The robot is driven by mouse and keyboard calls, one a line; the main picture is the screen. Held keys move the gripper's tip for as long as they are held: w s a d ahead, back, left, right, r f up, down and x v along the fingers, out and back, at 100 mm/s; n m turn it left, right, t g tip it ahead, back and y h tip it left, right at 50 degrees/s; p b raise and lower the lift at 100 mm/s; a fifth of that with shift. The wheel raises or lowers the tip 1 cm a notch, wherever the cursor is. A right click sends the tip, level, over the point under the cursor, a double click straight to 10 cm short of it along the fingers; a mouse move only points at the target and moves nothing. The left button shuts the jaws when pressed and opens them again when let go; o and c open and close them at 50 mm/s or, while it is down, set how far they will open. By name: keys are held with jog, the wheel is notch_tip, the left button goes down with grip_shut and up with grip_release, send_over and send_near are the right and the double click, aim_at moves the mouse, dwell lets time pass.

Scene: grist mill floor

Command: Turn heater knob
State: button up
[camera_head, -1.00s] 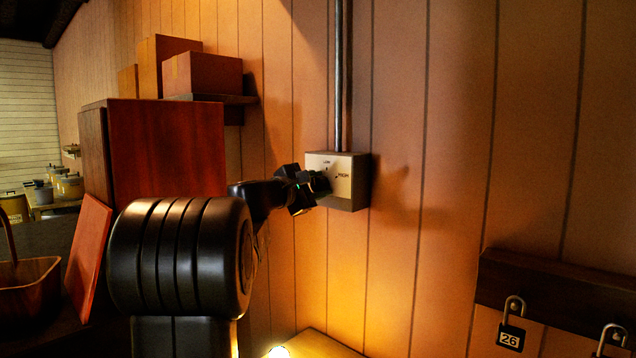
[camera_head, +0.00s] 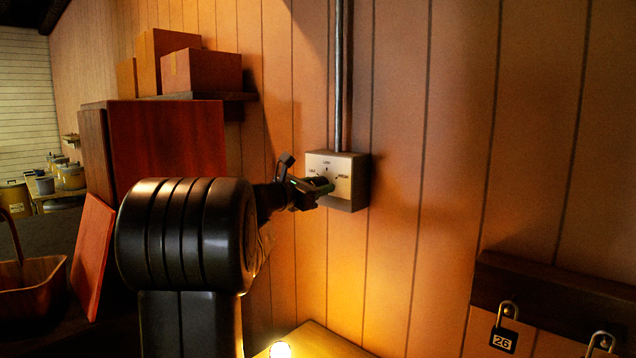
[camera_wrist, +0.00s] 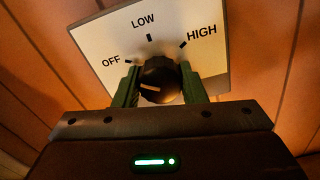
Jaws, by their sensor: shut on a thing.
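The heater control (camera_head: 345,183) is a pale box on the plank wall, with OFF, LOW and HIGH on its face. It also fills the upper middle of the wrist view (camera_wrist: 208,56). Its black round knob (camera_wrist: 158,75) sits between the green fingers of my gripper (camera_head: 318,186), one on each side and closed on it. A short white line on the knob lies on the side facing OFF; its exact setting is hard to tell. In the body camera view my gripper mostly covers the knob.
A metal conduit (camera_head: 339,80) runs up the wall from the box. A wooden cabinet (camera_head: 165,140) and a shelf with boxes (camera_head: 201,71) stand to the left. A padlock rack (camera_head: 550,303) hangs at lower right. The wall right of the box is clear.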

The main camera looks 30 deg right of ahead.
jog(key=shift+f, duration=0.15)
dwell(0.4)
jog(key=o, duration=1)
jog(key=b+v, duration=0.1)
jog(key=v, duration=1.3)
jog(key=shift+d+b, duration=0.1)
jog(key=shift+b, duration=0.3)
jog(key=shift+d, duration=0.1)
jog(key=p+x, duration=0.2)
jog(key=x, duration=1.1)
jog(key=shift+w+d, duration=0.2)
jog(key=shift+d, duration=0.1)
